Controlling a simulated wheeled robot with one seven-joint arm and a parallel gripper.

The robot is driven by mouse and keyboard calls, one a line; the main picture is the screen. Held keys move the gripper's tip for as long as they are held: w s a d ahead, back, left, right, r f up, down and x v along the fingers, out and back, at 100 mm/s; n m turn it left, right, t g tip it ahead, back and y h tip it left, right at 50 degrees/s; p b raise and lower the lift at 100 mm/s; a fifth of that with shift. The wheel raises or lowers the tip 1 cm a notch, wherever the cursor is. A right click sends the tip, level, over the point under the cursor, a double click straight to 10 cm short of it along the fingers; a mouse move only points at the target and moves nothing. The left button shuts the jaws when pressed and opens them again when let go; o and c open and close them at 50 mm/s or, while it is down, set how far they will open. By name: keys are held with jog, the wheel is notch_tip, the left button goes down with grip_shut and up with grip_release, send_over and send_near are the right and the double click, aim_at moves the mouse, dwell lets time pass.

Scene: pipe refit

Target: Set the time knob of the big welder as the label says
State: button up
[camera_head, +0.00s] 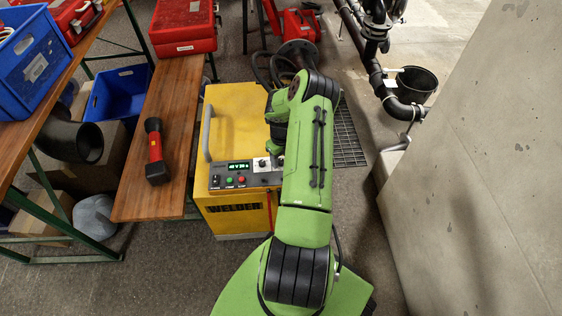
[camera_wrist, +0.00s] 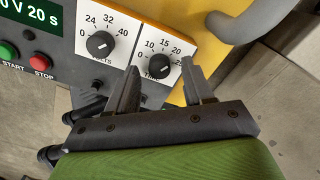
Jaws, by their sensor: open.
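The big yellow welder (camera_head: 232,120) stands on the floor, with a handle and a dark control panel facing me. In the wrist view the time knob (camera_wrist: 159,66) is a black knob on a white dial plate marked 10, 15, 20 and 25; its lower edge and lettering are partly covered. My gripper (camera_wrist: 160,70) is open, with one finger on each side of the time knob; I cannot tell whether they touch it. The volts knob (camera_wrist: 100,44) is left of it. The display (camera_wrist: 30,14) reads "0 V 20 s" in its visible part. No setting label is readable.
Green start (camera_wrist: 8,50) and red stop (camera_wrist: 40,63) buttons are left of the knobs. The welder's grey handle (camera_wrist: 245,25) is near at upper right. A wooden bench (camera_head: 170,110) with a red flashlight (camera_head: 155,150) stands left; a concrete wall (camera_head: 480,170) rises right.

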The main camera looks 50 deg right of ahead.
jog(key=shift+f, duration=0.3)
jog(key=shift+c, duration=0.4)
grip_shut()
